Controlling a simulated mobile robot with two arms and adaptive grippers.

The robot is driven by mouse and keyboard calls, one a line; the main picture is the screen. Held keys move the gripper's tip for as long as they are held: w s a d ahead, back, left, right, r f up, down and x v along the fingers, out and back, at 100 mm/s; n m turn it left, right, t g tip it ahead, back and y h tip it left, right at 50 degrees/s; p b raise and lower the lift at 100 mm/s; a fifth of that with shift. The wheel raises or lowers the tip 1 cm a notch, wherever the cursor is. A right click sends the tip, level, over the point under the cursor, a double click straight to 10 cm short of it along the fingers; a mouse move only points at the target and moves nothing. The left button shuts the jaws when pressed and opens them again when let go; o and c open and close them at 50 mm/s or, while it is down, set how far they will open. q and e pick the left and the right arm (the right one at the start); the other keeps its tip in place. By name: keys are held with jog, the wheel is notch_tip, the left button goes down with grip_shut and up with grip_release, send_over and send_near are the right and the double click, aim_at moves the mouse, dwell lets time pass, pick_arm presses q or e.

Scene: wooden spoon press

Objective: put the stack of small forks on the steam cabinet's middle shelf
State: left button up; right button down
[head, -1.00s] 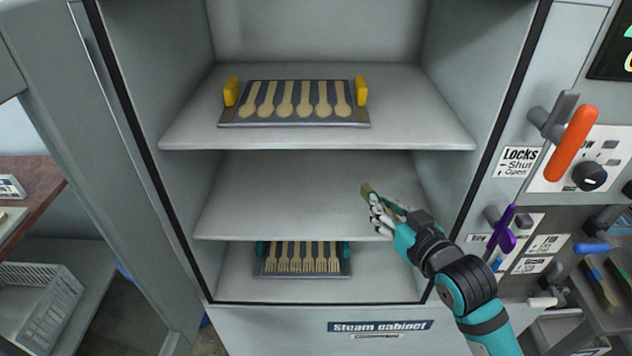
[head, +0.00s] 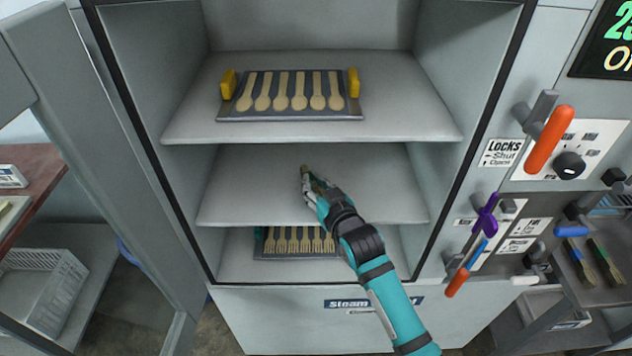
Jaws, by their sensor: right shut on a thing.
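The steam cabinet (head: 345,304) stands open in front of me. Its middle shelf (head: 245,190) is bare apart from my right arm reaching over it. My right gripper (head: 308,178) is at the middle shelf, near its centre. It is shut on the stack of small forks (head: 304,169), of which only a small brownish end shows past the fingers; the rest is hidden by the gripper. I cannot tell whether the stack touches the shelf. My left gripper is not in view.
The top shelf (head: 410,115) holds a tray of wooden spoons (head: 290,113) with yellow handles. The bottom shelf holds a tray of forks (head: 280,254), partly behind my arm. The open door (head: 110,140) stands left; levers, including an orange handle (head: 549,140), stick out right.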

jog(key=shift+f, duration=0.2)
jog(key=c, duration=1.3)
grip_release()
jog(key=shift+c, duration=0.2)
jog(key=shift+o, duration=0.3)
jog(key=shift+r, duration=0.2)
jog(key=shift+s+d, duration=0.1)
jog(key=shift+s, duration=0.2)
jog(key=b+v, duration=0.2)
jog(key=v, duration=0.9)
jog(key=shift+s, duration=0.15)
jog(key=shift+d, duration=0.1)
